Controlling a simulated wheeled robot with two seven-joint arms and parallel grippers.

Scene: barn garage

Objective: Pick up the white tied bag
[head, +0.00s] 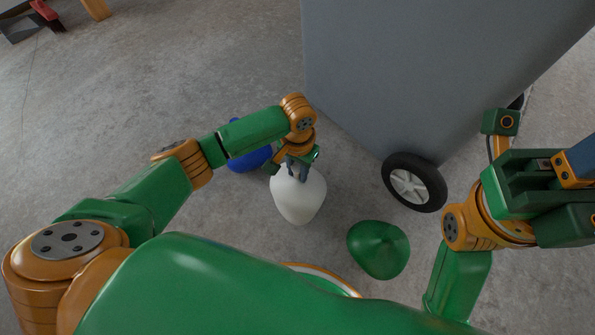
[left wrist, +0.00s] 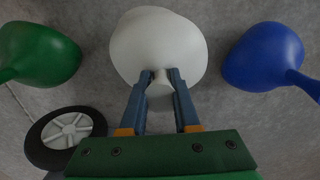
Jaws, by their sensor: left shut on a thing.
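The white tied bag (head: 299,197) is below my left gripper (head: 297,168) in the head view. In the left wrist view the white tied bag (left wrist: 158,40) fills the upper middle. The two blue fingers of my left gripper (left wrist: 160,78) are closed on the bag's narrow tied neck. I cannot tell whether the bag is on the floor or just above it. My right arm is at the right of the head view; its gripper (head: 570,170) is partly cut off by the frame edge, and its fingertips are hard to make out.
A blue bag (head: 248,158) is just left of the white one, partly behind my left arm. A green bag (head: 379,249) lies to its right. A large grey wheeled bin (head: 400,70) stands behind, with a black wheel (head: 414,182) near the green bag. Concrete floor is open at left.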

